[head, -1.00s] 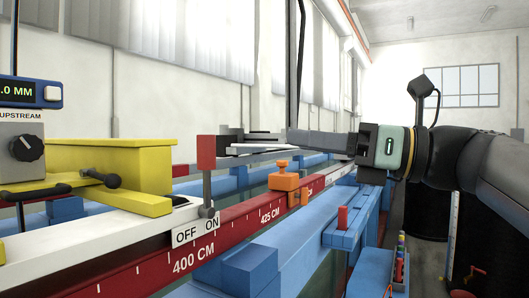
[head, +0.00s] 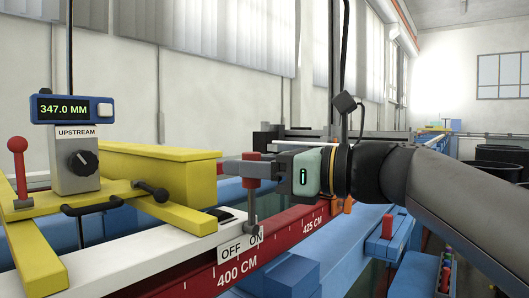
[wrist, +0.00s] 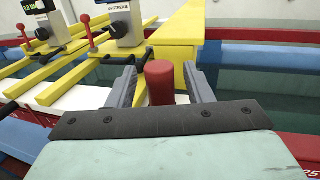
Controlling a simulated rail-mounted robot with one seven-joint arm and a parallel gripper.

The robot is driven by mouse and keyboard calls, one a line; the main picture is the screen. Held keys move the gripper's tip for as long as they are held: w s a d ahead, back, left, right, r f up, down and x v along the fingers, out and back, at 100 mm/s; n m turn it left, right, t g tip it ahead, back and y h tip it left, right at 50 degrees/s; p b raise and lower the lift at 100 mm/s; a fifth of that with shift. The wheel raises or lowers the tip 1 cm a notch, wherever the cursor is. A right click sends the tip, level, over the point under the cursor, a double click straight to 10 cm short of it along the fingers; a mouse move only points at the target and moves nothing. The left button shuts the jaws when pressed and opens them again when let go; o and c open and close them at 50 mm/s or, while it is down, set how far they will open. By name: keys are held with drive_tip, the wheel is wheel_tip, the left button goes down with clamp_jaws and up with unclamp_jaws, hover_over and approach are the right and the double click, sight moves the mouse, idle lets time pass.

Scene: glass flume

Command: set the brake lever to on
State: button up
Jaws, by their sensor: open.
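The brake lever is a grey upright stem with a red grip (head: 251,156), standing at the OFF/ON label (head: 242,245) on the white rail. The stem (head: 251,205) looks upright, with its foot near the word ON. My gripper (head: 236,170) is open, level with the upper part of the lever. In the wrist view the red grip (wrist: 160,82) stands between the two grey fingers (wrist: 159,70), with a gap visible on its left. The lower stem is hidden there. I cannot tell whether a finger touches it.
A yellow carriage (head: 150,165) with a black clamp handle (head: 151,190) stands left of the lever. An upstream gauge (head: 75,110) reads 347.0 MM, and a red ball-topped lever (head: 18,160) is further left. The red scale rail (head: 290,236) and blue beams run below.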

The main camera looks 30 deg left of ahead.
drive_tip(key=shift+a, duration=1.15)
drive_tip(key=shift+s, duration=0.1)
